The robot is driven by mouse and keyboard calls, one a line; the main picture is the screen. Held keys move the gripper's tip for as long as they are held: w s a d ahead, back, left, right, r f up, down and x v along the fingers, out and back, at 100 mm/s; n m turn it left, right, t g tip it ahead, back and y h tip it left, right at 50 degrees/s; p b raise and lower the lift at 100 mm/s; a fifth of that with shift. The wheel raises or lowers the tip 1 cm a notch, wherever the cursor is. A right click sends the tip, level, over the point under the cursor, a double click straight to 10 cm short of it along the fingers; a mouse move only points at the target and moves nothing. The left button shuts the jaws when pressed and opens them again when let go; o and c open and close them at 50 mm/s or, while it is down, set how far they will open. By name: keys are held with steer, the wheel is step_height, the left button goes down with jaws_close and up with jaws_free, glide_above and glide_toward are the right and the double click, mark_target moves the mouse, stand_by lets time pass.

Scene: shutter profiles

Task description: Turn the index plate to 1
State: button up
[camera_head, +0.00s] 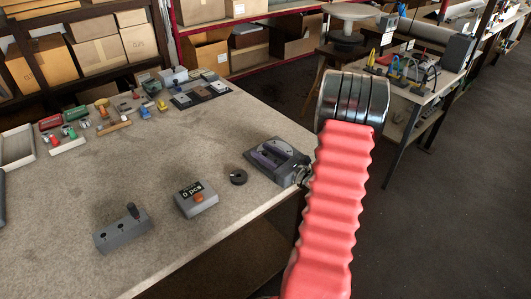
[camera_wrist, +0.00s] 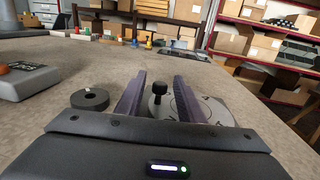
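The index plate (camera_wrist: 194,106) is a pale grey disc with dark markings, too small to read. A black knob (camera_wrist: 159,87) stands upright on it. The disc also shows in the head view (camera_head: 281,148), on a dark base at the table's right edge. My gripper (camera_wrist: 160,88) is low over the plate, its two dark purple fingers apart on either side of the knob, with visible gaps. In the head view my gripper (camera_head: 267,157) is partly hidden by my red arm. The right finger covers part of the disc.
A black ring (camera_head: 238,177) lies left of the plate. A grey counter box (camera_head: 197,200) reading "0 pcs" and a grey block with a dark peg (camera_head: 122,236) stand further left. Several small parts and trays sit at the back of the table (camera_head: 95,185). The table's middle is clear.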

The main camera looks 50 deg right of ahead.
steer(key=shift+c, duration=0.3)
jaws_close()
steer(key=shift+w+h, duration=0.15)
steer(key=shift+h, duration=0.25)
steer(key=shift+w+m+h, duration=0.2)
steer(key=shift+m+h, duration=0.4)
steer(key=shift+w+d+m+g+h, duration=0.1)
steer(key=shift+w+m+g+h, duration=0.1)
steer(key=shift+m+h, duration=0.4)
steer(key=shift+w+m+g+h, duration=0.15)
steer(key=shift+m+h, duration=0.15)
steer(key=shift+h, duration=0.5)
steer(key=shift+o, duration=0.3)
jaws_free()
